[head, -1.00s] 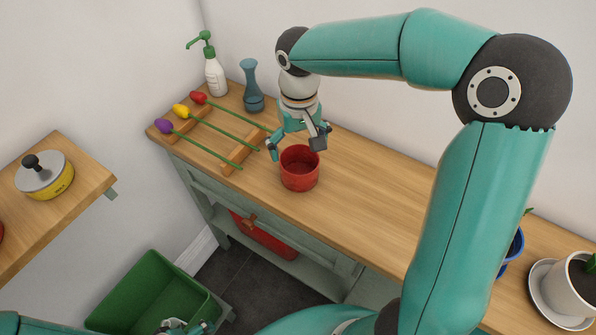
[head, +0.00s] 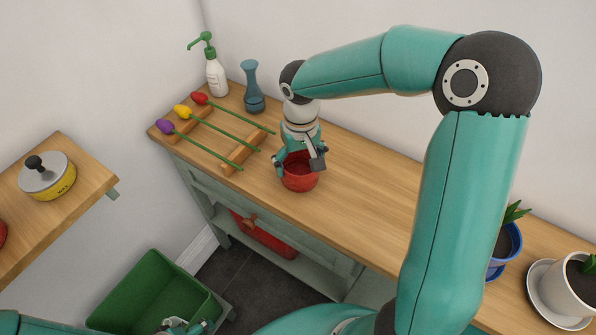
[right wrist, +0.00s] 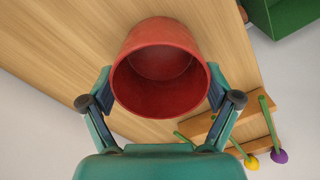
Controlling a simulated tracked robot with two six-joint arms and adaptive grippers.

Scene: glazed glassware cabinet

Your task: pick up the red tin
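The red tin (head: 300,181) stands upright and open-topped near the front edge of the wooden counter. It also shows in the right wrist view (right wrist: 160,75), with its empty inside facing the camera. My right gripper (head: 299,168) is lowered over the tin, with its fingers spread on either side of the rim. In the right wrist view the finger pads are very close to the tin's sides; I cannot tell whether they touch. My left gripper (head: 186,326) is low at the bottom edge, partly cut off, and its fingers are unclear.
A wooden rack (head: 232,165) with several coloured-tipped green sticks lies left of the tin. A blue vase (head: 253,90) and a pump bottle (head: 215,75) stand behind. Potted plants are at the right. The counter right of the tin is clear. A green crate (head: 150,285) sits below.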

